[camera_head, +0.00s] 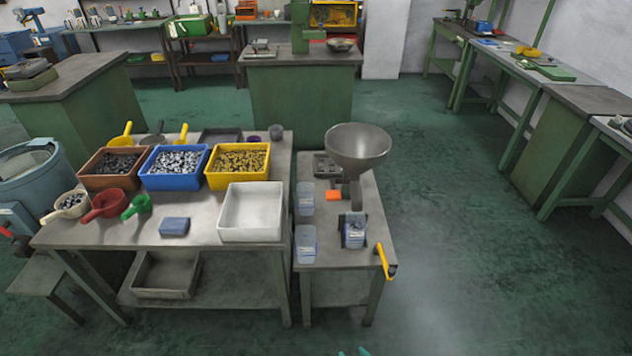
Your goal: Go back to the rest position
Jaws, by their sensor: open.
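Only two small teal tips, which look like the fingertips of my gripper (353,352), show at the bottom edge of the head view. They stand apart, with nothing visible between them. The rest of my gripper and arm is out of view. The tips are in front of the small side table (335,262), low in the picture and clear of it. On that table a large metal funnel (357,146) stands above a filled clear container (354,231). Two more clear containers (306,243) stand at its left edge.
A workbench (110,235) at left carries brown, blue and yellow bins (238,166) of small parts, a white empty bin (251,212) and several scoops. A yellow-handled tool (386,261) hangs over the side table's right edge. Green floor (465,250) is free at right.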

